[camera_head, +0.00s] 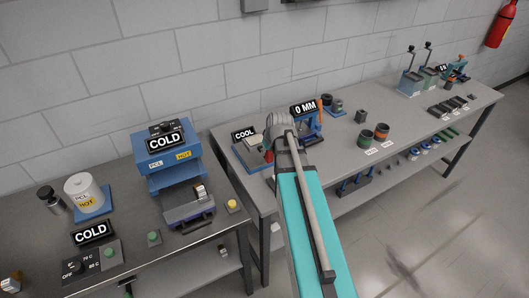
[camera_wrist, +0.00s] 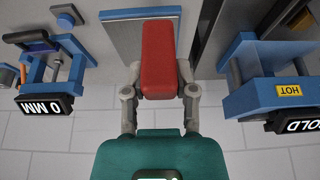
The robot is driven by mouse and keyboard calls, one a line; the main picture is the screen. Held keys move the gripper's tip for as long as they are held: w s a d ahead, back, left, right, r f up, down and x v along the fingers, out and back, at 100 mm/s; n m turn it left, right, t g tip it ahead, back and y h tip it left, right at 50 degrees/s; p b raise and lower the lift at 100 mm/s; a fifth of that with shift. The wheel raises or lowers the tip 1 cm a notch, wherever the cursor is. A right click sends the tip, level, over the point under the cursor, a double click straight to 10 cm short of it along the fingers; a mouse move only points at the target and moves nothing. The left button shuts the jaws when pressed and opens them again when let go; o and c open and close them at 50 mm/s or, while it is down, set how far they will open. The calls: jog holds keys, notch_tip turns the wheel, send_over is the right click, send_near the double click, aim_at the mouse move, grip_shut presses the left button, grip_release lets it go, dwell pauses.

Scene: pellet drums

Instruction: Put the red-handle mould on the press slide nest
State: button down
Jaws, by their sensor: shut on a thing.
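The red-handle mould shows as a red handle (camera_wrist: 158,58) between my gripper's fingers in the wrist view; its body is hidden. A bit of red (camera_head: 268,156) shows beside the COOL station in the head view. My gripper (camera_wrist: 161,78) is shut on this handle, and in the head view my arm mostly hides it. The blue press (camera_head: 168,153), marked COLD, PCL and HOT, stands on the left bench. Its slide (camera_head: 188,207) sticks out at the front with a small labelled item on it; the nest is not clear. The press also shows in the wrist view (camera_wrist: 262,98).
The COOL station's blue-edged plate (camera_wrist: 125,35) lies behind the handle in the wrist view. The 0 MM gauge stand (camera_head: 318,128) is close to my arm's right. A white PCL pot (camera_head: 84,193) and a control box (camera_head: 92,262) stand left of the press. A gap separates the benches.

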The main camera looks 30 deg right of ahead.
aim_at(269, 161)
jog(key=shift+f, duration=0.1)
notch_tip(269, 161, down, 6)
jog(key=b, duration=0.5)
jog(key=shift+r+b, duration=0.2)
jog(key=shift+b, duration=0.2)
jog(key=shift+d, duration=0.2)
